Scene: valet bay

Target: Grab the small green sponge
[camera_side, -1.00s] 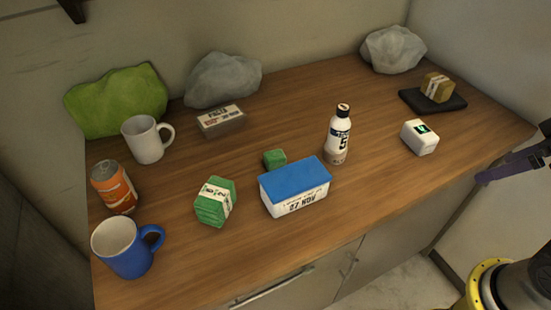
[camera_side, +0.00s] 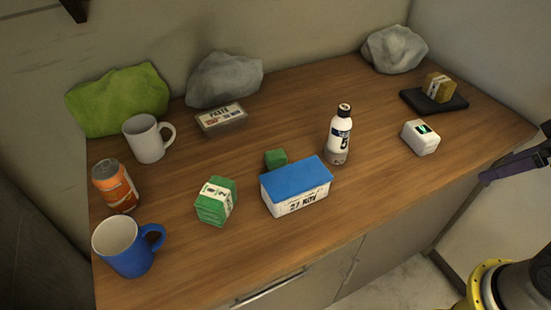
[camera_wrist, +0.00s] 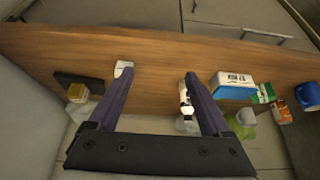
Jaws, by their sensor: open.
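A small plain green block (camera_side: 275,158), which looks like the small sponge, sits on the wooden counter right behind a white box with a blue lid (camera_side: 297,186). The box hides its lower front. A larger green block with a white label band (camera_side: 216,201) stands to the left of the box. My gripper (camera_wrist: 157,76) is open and empty, its two purple fingers spread wide. In the side view only part of it shows at the right edge, well away from the green blocks. I cannot make out the small green block in the wrist view.
A white bottle (camera_side: 340,135) stands right of the box, with a white cube (camera_side: 420,138) beyond. A blue mug (camera_side: 127,247), orange can (camera_side: 115,187), grey mug (camera_side: 147,139) and pasta box (camera_side: 221,119) stand left and behind. Counter in front of the bottle is clear.

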